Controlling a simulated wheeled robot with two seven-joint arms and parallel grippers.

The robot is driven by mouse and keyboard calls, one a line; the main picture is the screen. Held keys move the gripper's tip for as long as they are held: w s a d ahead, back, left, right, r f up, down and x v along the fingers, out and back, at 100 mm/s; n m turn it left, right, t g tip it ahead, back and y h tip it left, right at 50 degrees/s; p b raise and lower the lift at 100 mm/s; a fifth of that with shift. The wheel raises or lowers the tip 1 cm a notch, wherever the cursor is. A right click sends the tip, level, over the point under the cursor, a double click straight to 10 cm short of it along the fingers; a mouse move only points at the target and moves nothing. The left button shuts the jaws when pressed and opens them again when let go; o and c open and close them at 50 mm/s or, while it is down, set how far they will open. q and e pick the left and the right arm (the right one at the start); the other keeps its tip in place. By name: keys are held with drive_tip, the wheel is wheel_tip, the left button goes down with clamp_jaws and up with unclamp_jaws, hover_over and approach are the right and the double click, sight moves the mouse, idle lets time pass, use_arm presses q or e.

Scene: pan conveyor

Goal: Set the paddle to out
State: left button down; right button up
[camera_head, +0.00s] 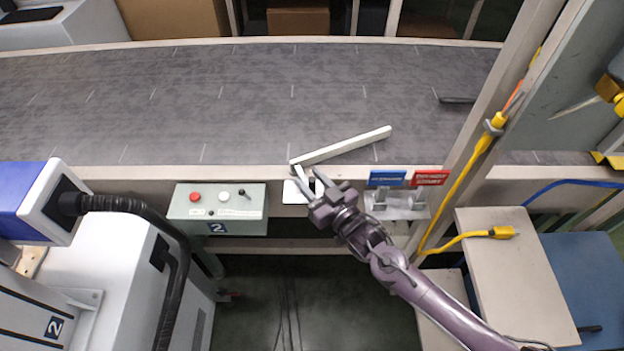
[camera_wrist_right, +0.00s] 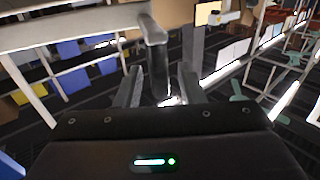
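The paddle (camera_head: 342,146) is a long pale bar lying slantwise over the near part of the grey conveyor belt. Its near-left end is at the belt's front rail, and its far end points up and right. A short pale lever (camera_head: 301,174) runs from that end toward my right gripper (camera_head: 309,187). My right gripper is at the front rail with its fingers apart. In the right wrist view, a grey bar with a down-turned end (camera_wrist_right: 155,60) appears between the open fingers (camera_wrist_right: 161,88); whether they touch it is unclear. My left gripper is out of view.
A button box (camera_head: 217,209) with red and white buttons is left of my gripper. Blue (camera_head: 387,178) and red (camera_head: 431,178) signs stand above a small metal bracket at right. An upright post with a yellow cable stands beyond them. A white machine fills the lower left.

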drive_tip(key=shift+c, duration=0.2)
clamp_jaws()
drive_tip(key=shift+a, duration=0.1)
drive_tip(key=shift+s+a+m+t+h, duration=0.1)
drive_tip(key=shift+a+m+t+h, duration=0.15)
drive_tip(key=shift+m+h, duration=0.25)
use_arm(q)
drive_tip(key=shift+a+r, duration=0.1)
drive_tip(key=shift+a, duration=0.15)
